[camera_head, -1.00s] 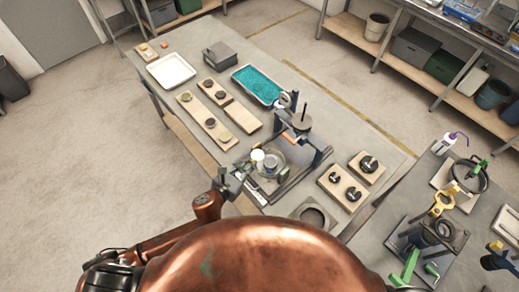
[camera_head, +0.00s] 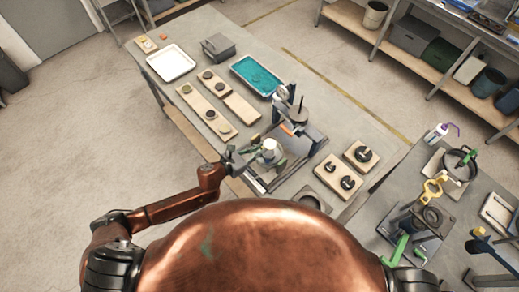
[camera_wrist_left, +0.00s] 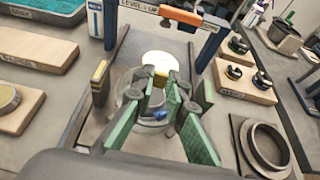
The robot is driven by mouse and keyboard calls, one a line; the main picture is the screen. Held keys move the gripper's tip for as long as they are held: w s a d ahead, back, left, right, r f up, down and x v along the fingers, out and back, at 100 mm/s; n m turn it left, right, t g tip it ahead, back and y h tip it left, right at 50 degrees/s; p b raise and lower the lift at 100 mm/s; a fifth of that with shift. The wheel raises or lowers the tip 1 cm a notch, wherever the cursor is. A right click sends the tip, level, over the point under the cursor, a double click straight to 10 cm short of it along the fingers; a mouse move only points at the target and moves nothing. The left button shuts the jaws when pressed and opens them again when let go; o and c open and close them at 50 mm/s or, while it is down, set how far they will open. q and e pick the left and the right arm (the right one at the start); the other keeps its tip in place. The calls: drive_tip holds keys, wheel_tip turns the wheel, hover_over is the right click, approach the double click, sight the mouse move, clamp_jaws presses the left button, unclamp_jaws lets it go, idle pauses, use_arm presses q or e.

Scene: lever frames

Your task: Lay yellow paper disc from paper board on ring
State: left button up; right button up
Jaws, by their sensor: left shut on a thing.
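A pale yellow paper disc (camera_wrist_left: 160,60) is at the tips of my left gripper (camera_wrist_left: 162,80) in the left wrist view. The green fingers are shut on its near edge. In the head view the disc looks almost white (camera_head: 270,145), just beyond the left gripper (camera_head: 266,157). A round, glassy ring (camera_wrist_left: 135,112) lies under the fingers, on the base of the lever frame (camera_head: 299,125). The fingers hide much of it; I cannot tell whether the disc touches it. I cannot tell which board is the paper board. My right gripper is not in view.
Two long boards with small round pieces (camera_head: 205,112) (camera_head: 228,95) lie left of the frame. A teal tray (camera_head: 257,76) and a white tray (camera_head: 171,63) lie farther back. Boards with black weights (camera_head: 338,175) stand right of the frame. The frame's orange-tipped crossbar (camera_wrist_left: 187,17) is close beyond the disc.

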use_arm(q)
drive_tip(key=shift+f+b, duration=1.25)
drive_tip(key=shift+f, duration=0.3)
drive_tip(key=shift+f+b, duration=1.05)
drive_tip(key=shift+f, duration=0.7)
drive_tip(key=shift+b, duration=0.3)
drive_tip(key=shift+s+a, duration=0.1)
drive_tip(key=shift+f, duration=0.25)
drive_tip(key=o, duration=0.9)
drive_tip(key=shift+c, duration=0.2)
